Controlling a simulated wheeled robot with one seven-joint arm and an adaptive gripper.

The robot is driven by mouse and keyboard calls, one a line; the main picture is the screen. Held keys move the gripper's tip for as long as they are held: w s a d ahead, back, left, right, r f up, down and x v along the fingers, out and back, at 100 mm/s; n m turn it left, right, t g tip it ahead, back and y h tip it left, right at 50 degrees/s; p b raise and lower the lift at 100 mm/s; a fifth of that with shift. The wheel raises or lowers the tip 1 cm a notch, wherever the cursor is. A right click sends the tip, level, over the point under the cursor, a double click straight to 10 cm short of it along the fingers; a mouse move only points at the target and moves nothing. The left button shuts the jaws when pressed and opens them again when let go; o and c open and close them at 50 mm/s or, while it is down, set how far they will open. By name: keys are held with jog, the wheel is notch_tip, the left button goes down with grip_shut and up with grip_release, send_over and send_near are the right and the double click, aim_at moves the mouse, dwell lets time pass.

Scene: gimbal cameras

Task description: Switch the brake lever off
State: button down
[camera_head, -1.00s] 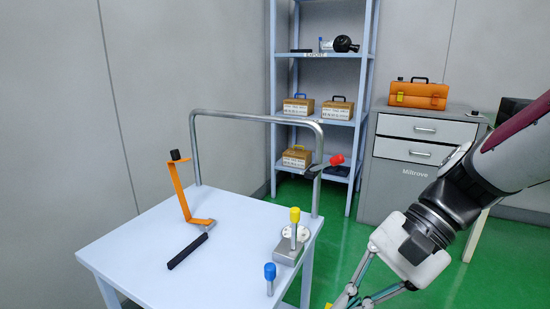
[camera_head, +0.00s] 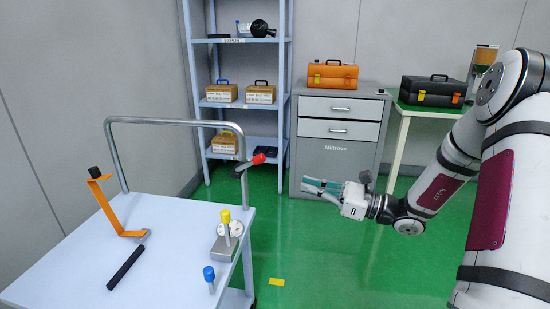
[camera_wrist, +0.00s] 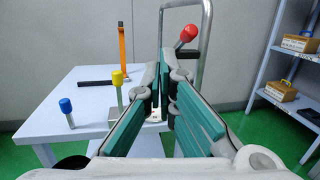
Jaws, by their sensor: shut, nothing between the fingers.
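A lever with a red knob (camera_head: 258,159) is mounted on the right upright of the cart's metal handrail. It also shows in the wrist view (camera_wrist: 187,35), just beyond and above my fingertips. Levers with a yellow knob (camera_head: 225,217) and a blue knob (camera_head: 209,274) stand upright at the cart's right side. An orange bent lever (camera_head: 101,208) with a black knob stands at the left. No label shows which is the brake lever. My gripper (camera_head: 308,186) is shut and empty, right of the red-knobbed lever and apart from it, fingers pointing toward the cart.
The cart top (camera_head: 75,262) is pale, with a black bar (camera_head: 126,267) lying on it. The handrail (camera_head: 180,122) arches over its back edge. A shelf (camera_head: 238,105) with boxes and a grey cabinet (camera_head: 341,151) stand behind. Green floor is clear right of the cart.

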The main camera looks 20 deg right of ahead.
jog(key=d+m, duration=0.1)
jog(key=d+t, duration=0.1)
jog(key=w+d+m+t+h, duration=0.1)
jog(key=shift+d+f+m, duration=0.3)
jog(key=shift+d+f, duration=0.1)
jog(key=shift+w+a, duration=0.1)
jog(key=b, duration=0.3)
send_near(250, 164)
jog(key=w+r, duration=0.2)
jog(key=w, duration=0.1)
jog(key=shift+w+a+r, duration=0.15)
jog(key=shift+w+a, duration=0.05)
jog(key=shift+w, duration=0.05)
jog(key=shift+r, duration=0.1)
jog(key=shift+a+r+p, duration=0.15)
jog(key=shift+r+p, duration=0.1)
jog(key=shift+p, duration=0.45)
